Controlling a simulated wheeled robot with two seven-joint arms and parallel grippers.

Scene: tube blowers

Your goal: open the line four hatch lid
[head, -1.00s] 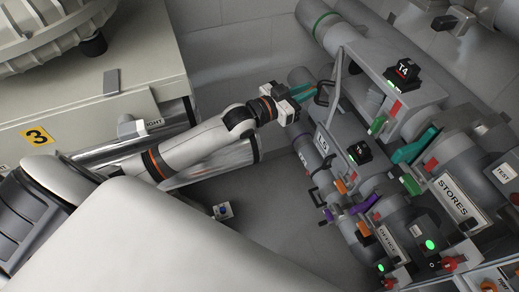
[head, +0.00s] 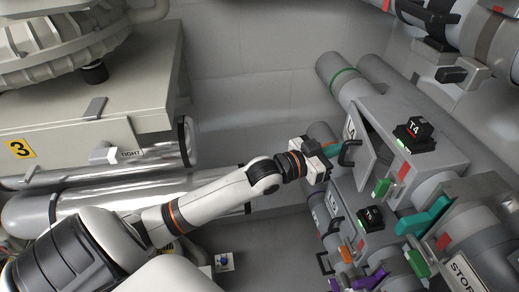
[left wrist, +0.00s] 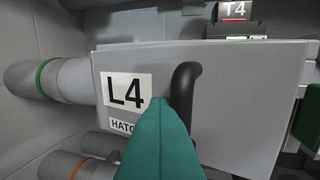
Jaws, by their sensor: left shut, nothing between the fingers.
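The line four hatch lid (head: 357,146), marked L4, stands swung out at an angle from its grey housing in the head view, with a dark gap behind it. The lid fills much of the left wrist view (left wrist: 240,95). Its black bar handle (head: 349,151) also shows there (left wrist: 184,85). My left gripper (head: 329,148) is shut and empty, its teal fingers just left of the handle in the head view. In the left wrist view the fingers (left wrist: 160,145) cover the lower label and part of the handle's lower end; I cannot tell if they touch. My right gripper is out of view.
A black T4 block (head: 415,133) sits on the housing, with a green lever (head: 382,187) nearby. The L5 hatch (head: 335,212) lies just below, with its own handle. More pipes and a teal lever (head: 424,217) crowd the right. Bare wall stands behind the arm.

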